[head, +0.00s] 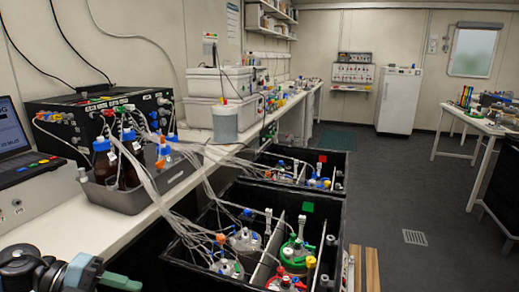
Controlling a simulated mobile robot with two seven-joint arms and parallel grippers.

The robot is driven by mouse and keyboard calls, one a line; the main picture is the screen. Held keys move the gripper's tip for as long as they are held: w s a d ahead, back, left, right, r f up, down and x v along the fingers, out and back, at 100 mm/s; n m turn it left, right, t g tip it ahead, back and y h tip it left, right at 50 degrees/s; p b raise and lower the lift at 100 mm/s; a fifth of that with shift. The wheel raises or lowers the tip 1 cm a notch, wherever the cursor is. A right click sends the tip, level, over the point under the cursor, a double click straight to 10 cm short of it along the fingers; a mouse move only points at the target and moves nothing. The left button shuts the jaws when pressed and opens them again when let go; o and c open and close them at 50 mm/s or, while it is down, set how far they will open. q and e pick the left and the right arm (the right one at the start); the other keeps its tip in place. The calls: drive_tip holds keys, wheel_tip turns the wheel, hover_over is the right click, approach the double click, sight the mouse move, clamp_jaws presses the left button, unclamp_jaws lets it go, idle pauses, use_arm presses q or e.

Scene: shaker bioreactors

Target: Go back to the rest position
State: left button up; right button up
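My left arm comes in at the lower left corner, over the near end of the bench. Its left gripper (121,282) shows only in part, with a teal finger pointing right and the rest cut off by the lower edge. I cannot tell whether it is open or shut, and I see nothing held in it. It is apart from the near black shaker box (333,218), which stands to its right. My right gripper is not in view.
The white bench (75,222) carries a grey tray of brown bottles (128,198), a black control unit (60,112) and a laptop (14,140). Tubes run to vessels in the near box and the far black box (345,162). Open floor (390,195) lies right.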

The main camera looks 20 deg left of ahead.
use_arm(q)
drive_tip(key=s+d+f+n+t+y+p, duration=0.2)
drive_tip(key=s+f+n+t+y, duration=0.25)
drive_tip(key=f+n, duration=0.4)
drive_tip(key=s+d+f+n+t+y+p, duration=0.25)
drive_tip(key=s+f+n+t, duration=0.2)
drive_tip(key=f+n, duration=0.4)
drive_tip(key=s+d+f+n+g+y+p, duration=0.1)
drive_tip(key=s+d+f+n+g, duration=0.1)
drive_tip(key=s+d+f+n, duration=0.2)
drive_tip(key=s+d+f+n+g+y+p, duration=0.1)
drive_tip(key=s+d+f+n+g+y, duration=0.1)
drive_tip(key=s+d, duration=0.5)
drive_tip(key=s+f+n+g, duration=0.1)
drive_tip(key=s+f+n, duration=0.1)
drive_tip(key=s+n, duration=0.1)
drive_tip(key=shift+s+f+n, duration=0.15)
drive_tip(key=shift+s+n, duration=0.15)
drive_tip(key=shift+s, duration=0.15)
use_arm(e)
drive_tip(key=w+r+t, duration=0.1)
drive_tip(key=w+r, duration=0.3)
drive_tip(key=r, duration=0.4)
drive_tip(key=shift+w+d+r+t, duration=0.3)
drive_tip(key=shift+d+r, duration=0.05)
